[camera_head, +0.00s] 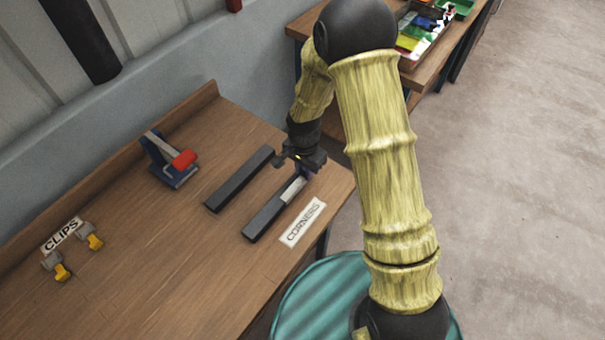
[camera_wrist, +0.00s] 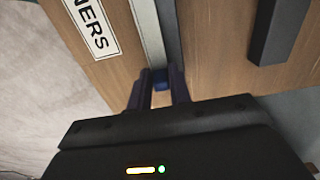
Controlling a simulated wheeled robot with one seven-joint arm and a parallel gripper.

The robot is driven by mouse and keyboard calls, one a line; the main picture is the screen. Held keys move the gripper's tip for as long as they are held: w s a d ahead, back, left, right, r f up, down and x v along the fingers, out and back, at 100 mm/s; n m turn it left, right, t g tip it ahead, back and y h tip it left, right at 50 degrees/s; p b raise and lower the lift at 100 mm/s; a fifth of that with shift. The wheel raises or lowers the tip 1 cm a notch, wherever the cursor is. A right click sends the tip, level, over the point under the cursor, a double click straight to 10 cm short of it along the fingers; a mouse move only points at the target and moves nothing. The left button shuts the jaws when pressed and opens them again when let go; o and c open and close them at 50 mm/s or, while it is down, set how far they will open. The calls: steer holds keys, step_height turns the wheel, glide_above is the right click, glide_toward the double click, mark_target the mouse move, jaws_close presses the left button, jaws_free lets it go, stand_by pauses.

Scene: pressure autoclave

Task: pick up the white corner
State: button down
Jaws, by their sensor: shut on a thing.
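The white corner (camera_head: 293,190) is a narrow pale strip lying along the right end of the front dark bar (camera_head: 264,220) on the wooden bench. In the wrist view the white corner (camera_wrist: 147,30) runs along the dark bar and ends near my fingertips. My gripper (camera_head: 301,172) is at the right end of that bar. In the wrist view my gripper (camera_wrist: 160,75) is shut with a small blue piece (camera_wrist: 160,82) between its fingers. I cannot tell if the blue piece is joined to the white corner.
A CORNERS label (camera_head: 303,222) lies beside the bar. A second dark bar (camera_head: 239,179) lies parallel behind it. A blue and red fixture (camera_head: 172,162), a CLIPS label (camera_head: 62,235) and yellow-grey clips (camera_head: 92,238) are farther left. The bench's front middle is clear.

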step_height(320, 180, up, 10)
steer(key=shift+f+b, duration=0.15)
steer(key=shift+b, duration=0.2)
stand_by(0.4)
